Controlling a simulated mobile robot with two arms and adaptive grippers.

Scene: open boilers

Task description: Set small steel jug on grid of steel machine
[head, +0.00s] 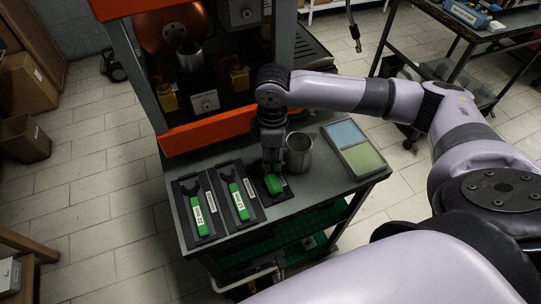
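A steel jug (299,152) stands upright on the grey worktop (300,187), just right of my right gripper. My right gripper (272,168) points down over the rightmost green-handled tool (273,184) and hides part of it. I cannot tell whether its fingers touch the tool or how far apart they are. A second steel vessel (190,60) sits inside the orange-and-grey machine (212,131) behind the worktop. My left gripper is out of view.
Two more green-handled tools, one on the left (198,210) and one in the middle (239,200), lie on dark holders. A dark table (470,35) stands at the back right. Cardboard boxes (25,85) stand at the left.

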